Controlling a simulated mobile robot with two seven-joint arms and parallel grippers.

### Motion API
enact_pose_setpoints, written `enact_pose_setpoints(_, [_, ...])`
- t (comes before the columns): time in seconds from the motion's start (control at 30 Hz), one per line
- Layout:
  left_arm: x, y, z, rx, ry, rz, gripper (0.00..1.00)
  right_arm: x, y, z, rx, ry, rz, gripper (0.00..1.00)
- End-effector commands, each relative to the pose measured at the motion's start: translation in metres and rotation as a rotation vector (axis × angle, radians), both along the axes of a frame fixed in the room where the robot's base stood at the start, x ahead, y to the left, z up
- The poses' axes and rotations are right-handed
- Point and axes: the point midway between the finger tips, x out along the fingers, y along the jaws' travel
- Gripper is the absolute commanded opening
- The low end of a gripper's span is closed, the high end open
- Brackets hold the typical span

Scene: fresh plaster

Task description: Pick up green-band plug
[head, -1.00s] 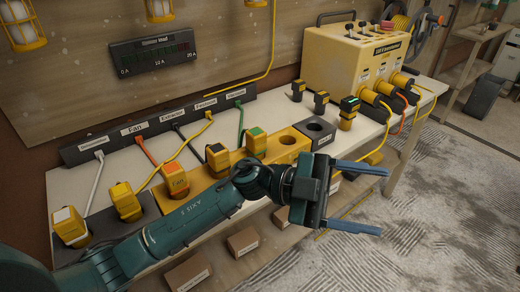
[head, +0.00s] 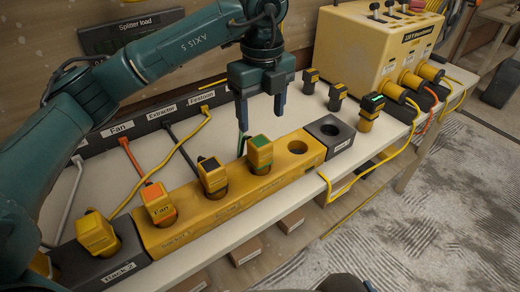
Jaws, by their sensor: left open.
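Two plugs carry green. A yellow plug with a green top (head: 260,154) stands in the yellow socket block (head: 185,225), with a green cable behind it. A black plug with a green band (head: 371,107) stands on the bench at the right, in front of the yellow box. My left gripper (head: 261,121) is open and empty, with its fingers pointing down. In the picture it hangs just above the green-topped yellow plug, apart from it, and left of the black green-band plug. My right gripper is not in view.
Two black plugs with yellow marks (head: 337,96) (head: 311,80) stand beside the green-band one. More yellow plugs stand along the block: black-topped (head: 212,174) and orange (head: 159,203). A dark socket block (head: 331,134) has an empty hole. The yellow box (head: 370,50) stands behind.

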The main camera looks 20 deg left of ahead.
Motion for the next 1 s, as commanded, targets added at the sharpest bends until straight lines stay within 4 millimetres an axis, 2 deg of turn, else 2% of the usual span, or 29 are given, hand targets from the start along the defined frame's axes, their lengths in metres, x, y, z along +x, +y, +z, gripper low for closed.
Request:
enact_pose_setpoints(0.1, [-0.001,0.000,-0.024,0.000,0.005,-0.002,0.65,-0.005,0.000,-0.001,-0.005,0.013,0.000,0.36])
enact_pose_setpoints(0.23, [-0.001,0.000,-0.045,-0.001,0.003,-0.002,0.65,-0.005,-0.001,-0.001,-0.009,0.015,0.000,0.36])
enact_pose_setpoints(0.47, [0.000,0.001,-0.062,-0.003,0.001,-0.002,0.65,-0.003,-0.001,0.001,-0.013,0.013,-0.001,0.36])
enact_pose_setpoints(0.8, [0.000,0.004,-0.107,-0.004,0.003,-0.004,0.65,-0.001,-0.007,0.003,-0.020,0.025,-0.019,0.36])
enact_pose_setpoints(1.0, [0.001,0.004,-0.110,-0.004,0.001,-0.004,0.65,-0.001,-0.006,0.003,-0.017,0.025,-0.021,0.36])
